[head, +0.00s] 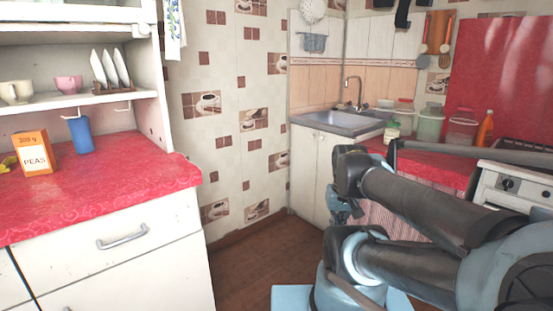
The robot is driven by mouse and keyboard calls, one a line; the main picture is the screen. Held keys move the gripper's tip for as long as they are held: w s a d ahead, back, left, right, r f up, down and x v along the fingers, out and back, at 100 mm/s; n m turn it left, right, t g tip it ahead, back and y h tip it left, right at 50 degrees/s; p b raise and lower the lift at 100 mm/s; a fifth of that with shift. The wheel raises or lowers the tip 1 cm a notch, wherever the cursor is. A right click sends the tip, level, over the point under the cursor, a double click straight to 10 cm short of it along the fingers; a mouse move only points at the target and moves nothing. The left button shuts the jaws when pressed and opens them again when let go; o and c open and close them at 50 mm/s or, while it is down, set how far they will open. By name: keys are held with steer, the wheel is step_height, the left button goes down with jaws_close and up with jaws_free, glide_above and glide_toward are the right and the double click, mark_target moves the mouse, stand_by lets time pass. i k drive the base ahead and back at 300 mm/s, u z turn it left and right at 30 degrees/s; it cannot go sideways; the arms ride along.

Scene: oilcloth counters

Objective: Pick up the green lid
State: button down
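A small pale jar (391,133) with a green lid (393,123) stands on the red-topped counter at the back right, near the sink. The lid is small in the head view, and it seems to sit on the jar. My arm is folded in the right foreground, well in front of that counter. What seems to be my gripper (342,211) hangs at the arm's near left end, partly hidden. Its fingers do not show clearly, and it is apart from the lid.
A pale green canister (430,125), a clear container (461,132) and an orange bottle (486,128) stand near the jar. A stove (515,185) is at right. The left counter (110,190) holds a peas box (34,153) and a blue cup (80,135). Brown floor (255,255) lies open between.

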mark_target(393, 123)
steer(key=k, duration=0.55)
steer(key=z, duration=0.3)
steer(key=i, duration=0.5)
steer(key=z, duration=0.8)
steer(key=i, duration=1.8)
steer(key=u, duration=0.1)
